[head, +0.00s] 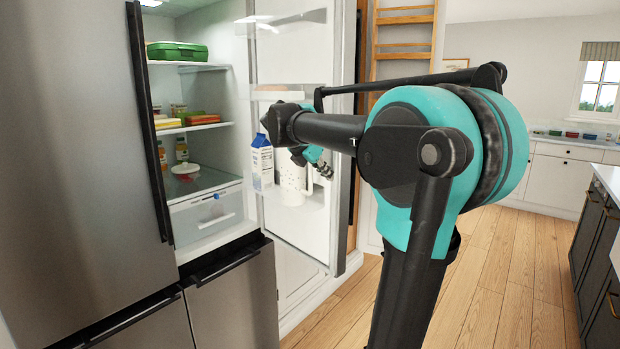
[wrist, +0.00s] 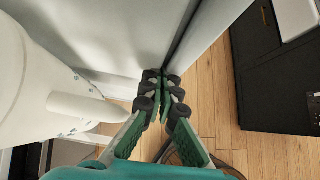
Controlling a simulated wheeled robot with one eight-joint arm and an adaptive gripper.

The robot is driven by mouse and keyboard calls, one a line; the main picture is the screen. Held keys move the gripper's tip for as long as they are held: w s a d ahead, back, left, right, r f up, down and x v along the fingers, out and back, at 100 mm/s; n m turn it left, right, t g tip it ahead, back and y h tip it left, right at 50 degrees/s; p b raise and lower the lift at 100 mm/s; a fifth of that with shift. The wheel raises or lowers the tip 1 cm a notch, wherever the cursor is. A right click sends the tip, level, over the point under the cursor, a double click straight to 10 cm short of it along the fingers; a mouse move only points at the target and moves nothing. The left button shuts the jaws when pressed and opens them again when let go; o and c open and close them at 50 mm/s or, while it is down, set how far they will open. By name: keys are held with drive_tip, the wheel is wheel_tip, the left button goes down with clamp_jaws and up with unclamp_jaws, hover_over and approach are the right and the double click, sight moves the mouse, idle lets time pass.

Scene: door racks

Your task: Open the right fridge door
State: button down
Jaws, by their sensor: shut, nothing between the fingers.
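The right fridge door (head: 335,225) stands wide open in the head view, swung out to the right, with its shelved inner side showing. A milk carton (head: 262,165) and a white jug (head: 294,180) stand on its shelf. My gripper (head: 322,168) is in front of the door's inner side, near the jug, partly hidden by my arm. In the wrist view my gripper (wrist: 161,84) has its fingertips together and empty, close to the door's edge (wrist: 180,40). The jug (wrist: 45,90) fills the left of that view. Whether the fingers touch the door I cannot tell.
The left fridge door (head: 70,150) is shut. Fridge shelves (head: 200,120) hold food boxes and jars. Lower drawers (head: 235,300) are shut. A dark cabinet (head: 595,240) stands at the right. The wooden floor (head: 500,270) between is clear.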

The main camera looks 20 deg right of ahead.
drive_tip(key=w+d+n+t, duration=0.1)
drive_tip(key=w+d, duration=0.3)
drive_tip(key=d, duration=0.2)
drive_tip(key=w+d+n+y, duration=0.1)
drive_tip(key=w+d+n, duration=0.1)
drive_tip(key=w+d, duration=0.2)
drive_tip(key=shift+d+t, duration=0.4)
drive_tip(key=shift+d, duration=1.25)
